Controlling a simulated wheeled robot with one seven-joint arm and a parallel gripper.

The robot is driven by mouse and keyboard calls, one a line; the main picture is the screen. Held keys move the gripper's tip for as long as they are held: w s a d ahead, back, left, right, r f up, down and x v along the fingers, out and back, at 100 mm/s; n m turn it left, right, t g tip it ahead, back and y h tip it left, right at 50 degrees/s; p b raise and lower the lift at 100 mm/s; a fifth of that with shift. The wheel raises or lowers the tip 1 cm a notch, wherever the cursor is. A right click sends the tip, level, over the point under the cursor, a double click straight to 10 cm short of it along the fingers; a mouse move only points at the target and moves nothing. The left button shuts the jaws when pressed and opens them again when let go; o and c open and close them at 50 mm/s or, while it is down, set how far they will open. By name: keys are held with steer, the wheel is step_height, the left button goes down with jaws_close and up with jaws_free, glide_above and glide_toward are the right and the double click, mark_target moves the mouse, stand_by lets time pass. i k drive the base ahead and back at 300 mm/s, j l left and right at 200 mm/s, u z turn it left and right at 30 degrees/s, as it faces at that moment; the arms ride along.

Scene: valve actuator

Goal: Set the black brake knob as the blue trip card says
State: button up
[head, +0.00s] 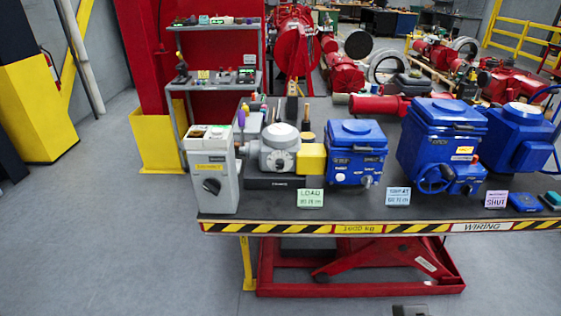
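The black brake knob (211,186) is on the front face of a grey box (222,205) at the left end of the lift table. It seems to sit at a slant, but its exact setting is too small to read. The blue trip card (398,196) stands at the table's front edge, right of the middle. Its top line seems to read "TRIP AT"; the line below is too small to read surely.
A green "LOAD" card (310,198) and a pink "SHUT" card (496,199) stand on the same edge. Blue actuators (356,152) and a grey gear unit (279,150) fill the table (260,204). The floor in front and left is clear.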

mark_target(279, 162)
steer(key=i+u, duration=0.2)
steer(key=u, duration=0.25)
steer(key=i+l+u, duration=0.15)
steer(key=u, duration=0.25)
steer(key=i+l+u, duration=0.15)
steer(key=u, duration=0.3)
steer(key=i+l+u, duration=0.1)
steer(key=u, duration=0.35)
steer(key=l, duration=0.1)
